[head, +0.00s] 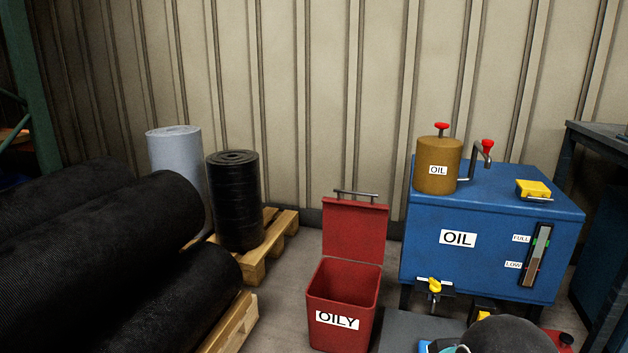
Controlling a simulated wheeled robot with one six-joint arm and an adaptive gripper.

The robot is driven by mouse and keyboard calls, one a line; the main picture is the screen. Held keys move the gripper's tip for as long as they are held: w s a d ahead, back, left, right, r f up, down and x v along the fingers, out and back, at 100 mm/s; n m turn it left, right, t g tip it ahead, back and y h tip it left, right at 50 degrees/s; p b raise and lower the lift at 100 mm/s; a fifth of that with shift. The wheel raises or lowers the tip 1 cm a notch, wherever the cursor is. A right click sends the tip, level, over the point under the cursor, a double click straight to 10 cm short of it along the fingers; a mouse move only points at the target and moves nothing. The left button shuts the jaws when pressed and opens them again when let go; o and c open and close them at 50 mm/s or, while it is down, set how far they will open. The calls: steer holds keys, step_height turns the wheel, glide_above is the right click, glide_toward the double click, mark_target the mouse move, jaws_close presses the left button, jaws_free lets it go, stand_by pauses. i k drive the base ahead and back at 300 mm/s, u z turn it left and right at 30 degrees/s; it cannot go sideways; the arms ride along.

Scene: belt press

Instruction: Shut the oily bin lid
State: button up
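A red bin (342,288) with a white "OILY" label stands on the floor, just right of the middle of the head view. Its red lid (354,228) is open and stands upright at the back, against or close to the wall. A dark bar handle (356,194) runs along the lid's top edge. The bin's inside looks empty as far as it shows. My gripper does not show in this view.
A blue oil tank (485,240) with a brown oil can (437,165) on top stands right of the bin. Black rolls (120,230) on pallets (265,250) fill the left. Some bare floor (275,310) lies left of the bin. A dark rounded object (508,335) covers the lower right.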

mark_target(352, 230)
steer(key=z, duration=0.05)
steer(key=i, duration=1)
steer(key=z, duration=0.5)
